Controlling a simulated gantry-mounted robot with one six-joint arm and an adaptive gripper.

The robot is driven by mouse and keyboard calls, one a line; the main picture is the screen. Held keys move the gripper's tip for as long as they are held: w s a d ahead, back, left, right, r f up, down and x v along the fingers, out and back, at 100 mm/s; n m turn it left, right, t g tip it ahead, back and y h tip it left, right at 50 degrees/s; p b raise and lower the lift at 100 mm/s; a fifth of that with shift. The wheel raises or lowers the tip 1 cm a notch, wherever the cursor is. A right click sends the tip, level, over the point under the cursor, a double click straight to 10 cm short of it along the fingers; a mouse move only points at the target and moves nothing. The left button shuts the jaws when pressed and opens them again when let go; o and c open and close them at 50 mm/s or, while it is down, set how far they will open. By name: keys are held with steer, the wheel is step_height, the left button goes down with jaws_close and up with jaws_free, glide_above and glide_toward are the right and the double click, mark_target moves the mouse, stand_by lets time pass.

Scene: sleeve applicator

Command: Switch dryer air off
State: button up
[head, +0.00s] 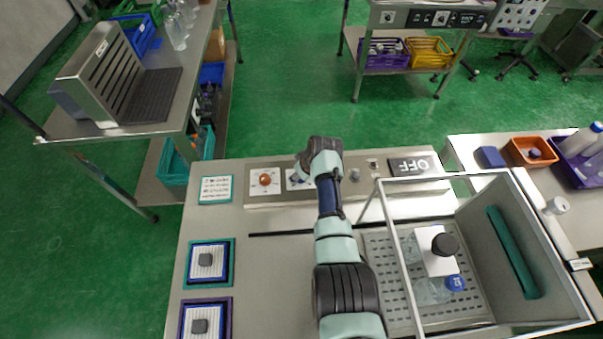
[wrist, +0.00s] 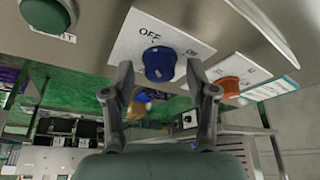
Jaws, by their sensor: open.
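A blue knob (wrist: 160,62) sits on a white plate (wrist: 135,40) marked OFF in the wrist view. My gripper (wrist: 159,68) is open, with one fingertip on each side of the knob. I cannot tell whether either finger touches it. In the head view the blue knob (head: 296,178) is partly hidden by my arm, on the control panel (head: 336,189) at the back of the bench. An OFF display (head: 411,165) stands at the panel's right end.
An orange knob (head: 265,180) on its own white plate is left of the blue knob; it also shows in the wrist view (wrist: 227,86). A green button (wrist: 48,14) is in the wrist view.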

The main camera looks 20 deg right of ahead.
steer(key=v, duration=1.2)
